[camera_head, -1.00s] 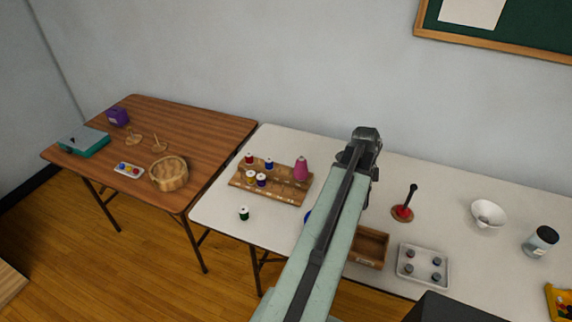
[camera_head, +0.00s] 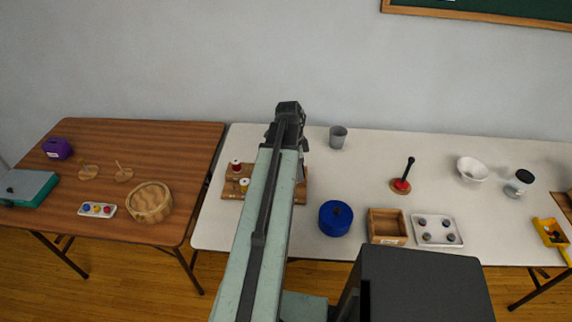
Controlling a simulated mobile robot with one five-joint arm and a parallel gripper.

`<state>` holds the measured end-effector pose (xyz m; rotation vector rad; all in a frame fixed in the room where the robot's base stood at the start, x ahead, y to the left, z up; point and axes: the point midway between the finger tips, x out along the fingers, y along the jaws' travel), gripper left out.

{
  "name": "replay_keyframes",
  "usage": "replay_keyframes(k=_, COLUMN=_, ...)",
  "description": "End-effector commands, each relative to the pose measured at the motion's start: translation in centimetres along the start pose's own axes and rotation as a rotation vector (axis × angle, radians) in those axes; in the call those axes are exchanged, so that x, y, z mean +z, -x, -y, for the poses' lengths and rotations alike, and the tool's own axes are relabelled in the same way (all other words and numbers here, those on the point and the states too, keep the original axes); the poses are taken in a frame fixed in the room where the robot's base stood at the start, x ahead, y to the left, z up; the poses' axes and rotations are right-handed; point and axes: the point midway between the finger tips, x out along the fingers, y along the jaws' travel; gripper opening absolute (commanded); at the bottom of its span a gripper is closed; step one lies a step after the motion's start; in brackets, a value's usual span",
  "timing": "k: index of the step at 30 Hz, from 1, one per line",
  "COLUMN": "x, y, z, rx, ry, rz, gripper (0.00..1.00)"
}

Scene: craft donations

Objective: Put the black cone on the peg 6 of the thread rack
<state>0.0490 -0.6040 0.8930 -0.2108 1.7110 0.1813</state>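The wooden thread rack (camera_head: 231,194) stands on the white table, its middle hidden behind my arm. I cannot make out peg 6 or peg numbers. No black cone is clearly visible. My gripper (camera_head: 289,112) is at the far end of my raised arm, appearing over the back of the table behind the rack in the picture. Its fingers are not clear, so I cannot tell whether it is open or holds anything.
On the white table are a grey cup (camera_head: 338,138), blue round box (camera_head: 335,219), wooden box (camera_head: 387,227), tray of small pieces (camera_head: 437,231), black post on a red-and-wood base (camera_head: 403,181), white bowl (camera_head: 472,169) and jar (camera_head: 518,183). A brown table (camera_head: 110,225) stands left.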

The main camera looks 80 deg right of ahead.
Motion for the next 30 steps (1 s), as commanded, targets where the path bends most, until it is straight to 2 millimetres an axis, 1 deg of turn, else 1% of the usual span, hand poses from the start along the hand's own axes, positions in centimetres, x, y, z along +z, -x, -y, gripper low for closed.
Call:
replay_keyframes(k=3, x=0.6, y=0.1, z=0.1, rx=-0.002, ry=0.015, rz=0.000, gripper=0.11)
replay_keyframes(k=7, x=0.8, y=0.5, z=0.2, rx=-0.021, ry=0.114, rz=0.001, gripper=0.11)
replay_keyframes(k=13, x=1.3, y=0.2, z=0.3, rx=-0.023, ry=0.130, rz=0.001, gripper=0.11)
replay_keyframes(k=17, x=1.6, y=-0.6, z=0.3, rx=-0.023, ry=0.132, rz=0.001, gripper=0.11)
replay_keyframes(k=25, x=2.0, y=-3.1, z=0.3, rx=-0.023, ry=0.132, rz=0.001, gripper=0.11)
replay_keyframes(k=30, x=2.1, y=-3.8, z=0.3, rx=-0.023, ry=0.132, rz=0.001, gripper=0.11)
